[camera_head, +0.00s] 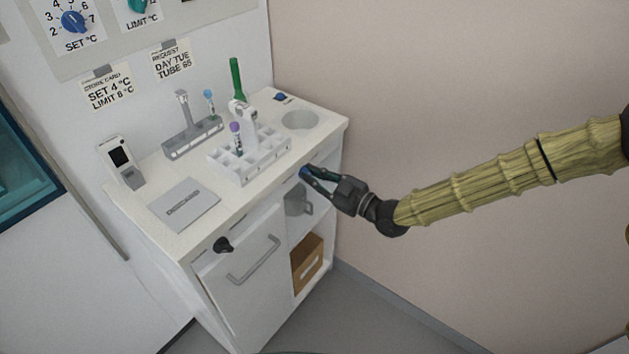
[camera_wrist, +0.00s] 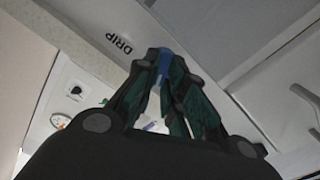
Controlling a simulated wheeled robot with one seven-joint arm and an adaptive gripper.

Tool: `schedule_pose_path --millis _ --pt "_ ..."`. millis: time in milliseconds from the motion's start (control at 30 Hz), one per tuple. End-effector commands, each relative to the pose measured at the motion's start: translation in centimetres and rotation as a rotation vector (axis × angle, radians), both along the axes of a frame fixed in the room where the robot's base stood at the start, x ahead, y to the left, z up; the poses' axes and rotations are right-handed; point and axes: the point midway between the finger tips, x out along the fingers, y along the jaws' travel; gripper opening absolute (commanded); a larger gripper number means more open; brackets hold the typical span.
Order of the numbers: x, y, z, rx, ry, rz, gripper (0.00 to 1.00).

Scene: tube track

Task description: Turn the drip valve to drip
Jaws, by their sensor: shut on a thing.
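The drip valve's small blue handle (camera_wrist: 165,60) sits between my fingertips in the wrist view, on the white front strip under the counter edge. The word DRIP (camera_wrist: 120,43) is printed on that strip, to the left of the handle. In the head view, a bit of the blue handle (camera_head: 303,172) shows at the counter's front, at the tip of my gripper (camera_head: 310,174). My gripper (camera_wrist: 163,68) is shut on the handle. The fingers cover most of the valve, so I cannot tell its exact angle.
The white counter (camera_head: 150,180) carries a tube rack (camera_head: 243,170), a grey stand (camera_head: 190,140), a grey plate (camera_head: 184,205) and a handheld meter (camera_head: 121,160). A round basin (camera_head: 300,119) is at its right end. Below are a grey jug (camera_head: 298,203) and a cardboard box (camera_head: 307,262).

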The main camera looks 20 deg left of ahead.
Motion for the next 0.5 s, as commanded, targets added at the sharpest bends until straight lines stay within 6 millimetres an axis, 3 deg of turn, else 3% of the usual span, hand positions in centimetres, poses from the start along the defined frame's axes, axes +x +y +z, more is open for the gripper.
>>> schedule_pose_path --millis 500 --pt "0.35 -0.16 -0.14 0.167 0.458 -0.001 0.00"
